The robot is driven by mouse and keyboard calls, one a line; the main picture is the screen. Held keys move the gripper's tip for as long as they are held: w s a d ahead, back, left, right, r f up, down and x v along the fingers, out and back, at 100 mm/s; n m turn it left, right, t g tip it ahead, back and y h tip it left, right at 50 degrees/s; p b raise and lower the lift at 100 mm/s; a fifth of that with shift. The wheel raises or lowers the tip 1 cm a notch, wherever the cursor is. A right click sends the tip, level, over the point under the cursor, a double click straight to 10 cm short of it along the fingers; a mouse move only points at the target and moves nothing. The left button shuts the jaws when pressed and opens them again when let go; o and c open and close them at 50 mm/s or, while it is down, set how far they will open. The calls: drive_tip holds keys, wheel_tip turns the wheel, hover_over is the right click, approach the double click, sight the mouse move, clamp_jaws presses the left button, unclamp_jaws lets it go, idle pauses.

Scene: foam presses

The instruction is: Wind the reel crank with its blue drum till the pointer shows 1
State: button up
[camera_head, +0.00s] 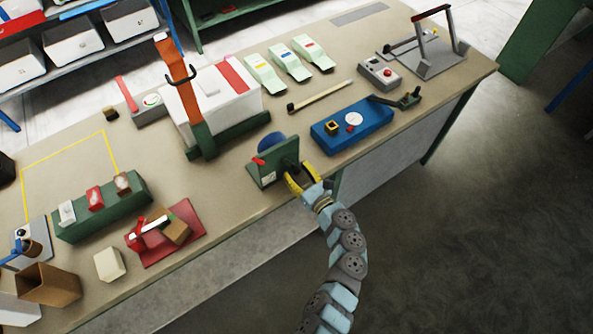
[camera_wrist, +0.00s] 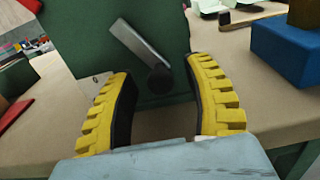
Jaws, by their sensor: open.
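The reel stands near the front edge of the bench, with a green upright bracket (camera_head: 265,174) and a blue drum (camera_head: 271,142) behind it. A red pointer (camera_head: 257,161) shows at its left side; the number it shows is too small to read. In the wrist view, the grey crank arm (camera_wrist: 139,46) slants from upper left down to a dark round knob (camera_wrist: 161,79) on the green bracket's face. My gripper (camera_head: 297,178) is open, its yellow fingers (camera_wrist: 160,72) on either side of the knob, with gaps visible on both sides. The drum is hidden in the wrist view.
A blue box (camera_head: 352,128) with a dark lever stands right of the reel. A white case (camera_head: 222,105) with an orange-and-green upright (camera_head: 182,85) stands behind left. A green block (camera_head: 103,210) and a red plate (camera_head: 165,238) lie farther left.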

drive_tip(key=shift+w, duration=0.15)
clamp_jaws()
drive_tip(key=shift+n, duration=0.3)
